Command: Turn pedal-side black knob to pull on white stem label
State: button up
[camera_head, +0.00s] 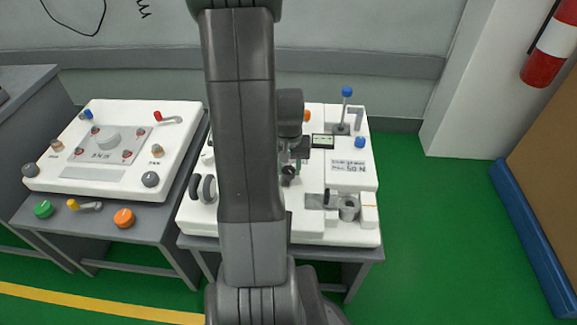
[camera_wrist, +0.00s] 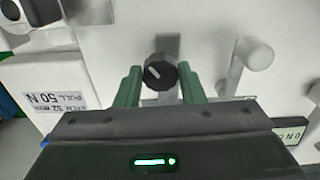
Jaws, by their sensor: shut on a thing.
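The black knob (camera_wrist: 160,72) with a white pointer line sits between the two green fingers of my gripper (camera_wrist: 161,88) in the wrist view. The gripper is shut on it. The pointer slants toward the upper left in that view. In the head view, the black knob (camera_head: 288,171) shows beside my arm, at the gripper (camera_head: 296,163). A white stem (camera_wrist: 250,58) stands right of the knob in the wrist view. A printed label (camera_wrist: 55,101) reading "PULL 50 N" appears upside down at the left. It also shows in the head view (camera_head: 349,167).
The white panel (camera_head: 310,228) carries a blue-topped post (camera_head: 346,95), a blue knob (camera_head: 360,142) and a grey cup (camera_head: 349,208). A second panel (camera_head: 180,120) with several knobs stands at left. My arm hides part of the work panel. Green floor is clear at right.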

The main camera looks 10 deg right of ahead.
aim_at(289, 170)
jog(key=o, duration=1)
notch_tip(289, 170, up, 14)
jog(key=p, duration=0.3)
jog(key=shift+f, duration=0.1)
notch_tip(289, 170, down, 14)
jog(key=b, duration=0.3)
jog(key=shift+f, duration=0.1)
jog(key=shift+r+m, duration=0.2)
jog(key=shift+m, duration=0.2)
